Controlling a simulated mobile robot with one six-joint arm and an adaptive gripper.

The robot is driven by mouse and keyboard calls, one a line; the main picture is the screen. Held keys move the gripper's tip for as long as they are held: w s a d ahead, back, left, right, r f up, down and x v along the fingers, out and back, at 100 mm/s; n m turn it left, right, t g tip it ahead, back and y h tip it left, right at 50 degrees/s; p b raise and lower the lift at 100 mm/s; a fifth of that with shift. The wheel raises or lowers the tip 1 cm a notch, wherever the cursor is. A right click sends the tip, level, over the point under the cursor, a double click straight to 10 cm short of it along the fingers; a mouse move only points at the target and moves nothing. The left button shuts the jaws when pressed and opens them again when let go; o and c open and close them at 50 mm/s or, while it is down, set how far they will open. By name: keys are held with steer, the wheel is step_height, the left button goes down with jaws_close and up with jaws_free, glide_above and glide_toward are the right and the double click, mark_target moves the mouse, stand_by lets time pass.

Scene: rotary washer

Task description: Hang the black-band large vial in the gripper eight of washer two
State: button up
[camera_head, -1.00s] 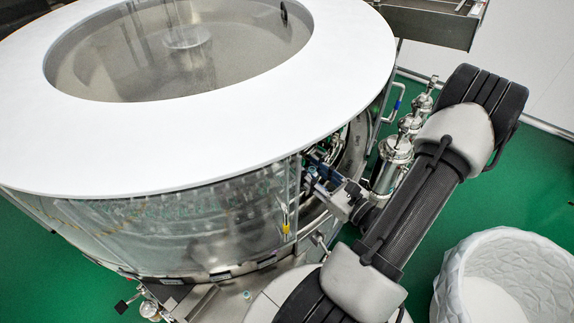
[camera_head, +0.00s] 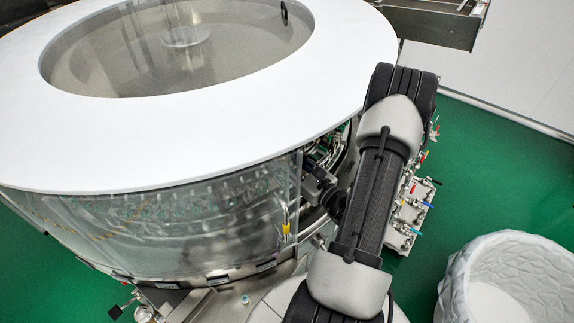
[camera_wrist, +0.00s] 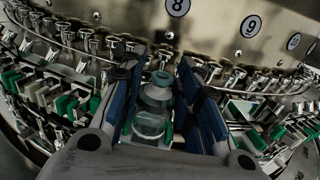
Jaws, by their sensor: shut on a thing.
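The rotary washer (camera_head: 215,215) fills the left of the head view, with a white ring top and a clear side wall. My gripper (camera_wrist: 160,63) has blue-lined fingers and is shut on a clear glass vial (camera_wrist: 153,108) in the wrist view. The vial's mouth has a teal-grey rim and points away from me; I cannot make out a black band. Number plate 8 (camera_wrist: 177,6) is on the metal drum straight beyond the vial. Washer grippers (camera_wrist: 240,78) with green pads line the drum on both sides. In the head view my gripper is mostly hidden at the washer's opening.
Number plate 9 (camera_wrist: 251,26) is right of plate 8. Metal nozzles and green-padded clips crowd both sides of my fingers. In the head view a white textured bin (camera_head: 508,280) stands at lower right. Valves with coloured handles (camera_head: 411,210) stand behind my arm.

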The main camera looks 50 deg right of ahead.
steer(key=shift+w+f, duration=0.2)
steer(key=shift+f, duration=0.4)
steer(key=shift+r, duration=0.1)
steer(key=o, duration=1)
steer(key=shift+f+b, duration=0.2)
steer(key=shift+b, duration=0.1)
